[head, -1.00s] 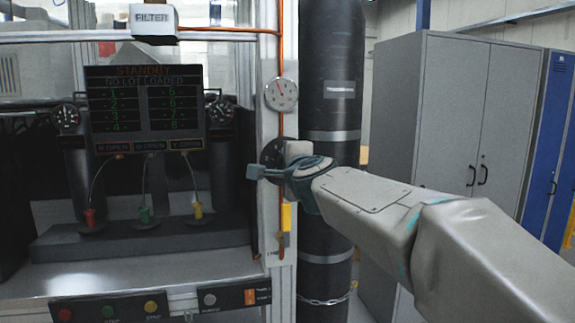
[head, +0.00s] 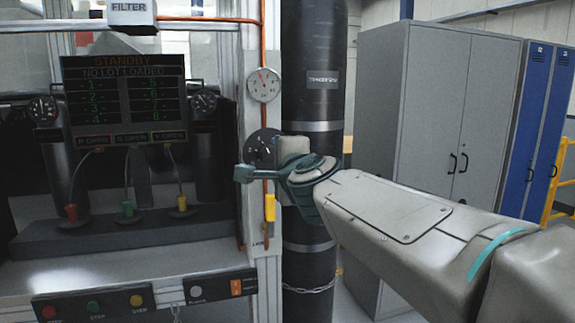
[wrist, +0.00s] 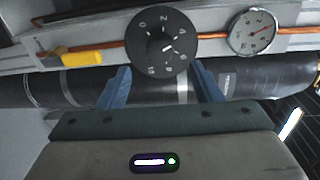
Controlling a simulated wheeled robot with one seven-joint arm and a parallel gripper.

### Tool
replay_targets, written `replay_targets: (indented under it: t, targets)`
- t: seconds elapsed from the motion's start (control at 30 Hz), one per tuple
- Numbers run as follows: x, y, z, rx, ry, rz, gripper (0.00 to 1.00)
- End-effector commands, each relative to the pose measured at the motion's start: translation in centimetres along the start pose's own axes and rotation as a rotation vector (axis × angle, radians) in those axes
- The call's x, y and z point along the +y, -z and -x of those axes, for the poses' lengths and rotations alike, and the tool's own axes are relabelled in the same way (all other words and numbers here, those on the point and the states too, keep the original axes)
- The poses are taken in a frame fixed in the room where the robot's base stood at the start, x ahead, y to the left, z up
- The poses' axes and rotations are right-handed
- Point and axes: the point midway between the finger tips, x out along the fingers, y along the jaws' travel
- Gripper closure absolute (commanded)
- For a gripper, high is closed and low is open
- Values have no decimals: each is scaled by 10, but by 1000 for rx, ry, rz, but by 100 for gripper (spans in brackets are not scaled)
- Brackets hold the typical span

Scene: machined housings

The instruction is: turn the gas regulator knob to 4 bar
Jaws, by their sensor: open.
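The black round regulator knob (wrist: 162,43) with white numerals fills the upper middle of the wrist view. A short white mark shows near its centre; I cannot tell which number it points to. In the head view the knob (head: 261,144) is on the post, partly hidden by my gripper. My gripper (head: 267,172) is in front of and slightly below it. In the wrist view its two blue fingers (wrist: 162,88) are spread apart with nothing between them, and the knob is beyond their tips. A white gauge (wrist: 253,32) with a red needle sits beside the knob; it also shows in the head view (head: 264,84).
An orange pipe (wrist: 105,52) runs along the post past knob and gauge, with a yellow handle (wrist: 82,59) on it. A black cylinder (head: 312,100) stands close behind my gripper. A bench with a display (head: 124,100) is at left, grey cabinets (head: 435,130) at right.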

Motion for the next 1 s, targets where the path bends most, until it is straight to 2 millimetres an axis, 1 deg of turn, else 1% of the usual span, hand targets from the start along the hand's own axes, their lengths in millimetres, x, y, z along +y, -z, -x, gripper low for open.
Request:
replay_targets:
  t: [0.03,0.2,0.4,0.57,0.87,0.93,1.0]
  targets:
    - [-2,0,11,1,2,1,41]
    - [-2,0,39,1,1,2,41]
    - [-1,0,59,0,-1,1,41]
    - [0,-1,65,-1,0,1,41]
    - [1,-1,65,-2,-2,2,41]
    - [4,-1,66,-6,-10,19,41]
    - [15,0,66,-23,-38,73,41]
